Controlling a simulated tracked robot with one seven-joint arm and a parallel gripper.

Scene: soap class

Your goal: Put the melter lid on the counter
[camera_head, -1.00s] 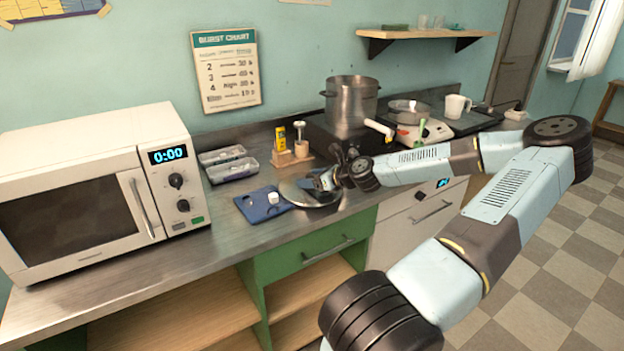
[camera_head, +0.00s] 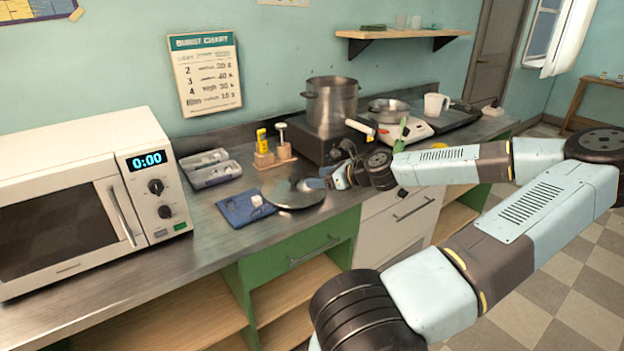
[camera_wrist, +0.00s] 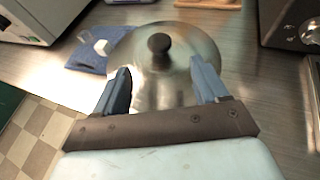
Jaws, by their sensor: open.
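The melter lid (camera_head: 292,194) is a round metal disc with a dark knob. It lies flat on the counter (camera_head: 205,262), beside the blue cloth. In the wrist view the lid (camera_wrist: 204,48) shows its knob (camera_wrist: 159,44) beyond my fingertips. My gripper (camera_wrist: 163,80) is open, its two blue fingers apart over the near part of the lid, with nothing between the tips. In the head view my gripper (camera_head: 314,184) is at the right side of the lid. The melter, a tall steel pot (camera_head: 331,103), stands open behind on a dark base.
A blue cloth (camera_head: 236,211) with a white piece on it lies left of the lid. A wooden holder (camera_head: 275,157) and a grey tray (camera_head: 212,174) stand behind. A microwave (camera_head: 70,190) fills the left. A scale (camera_head: 405,128) stands right of the pot. The front counter is clear.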

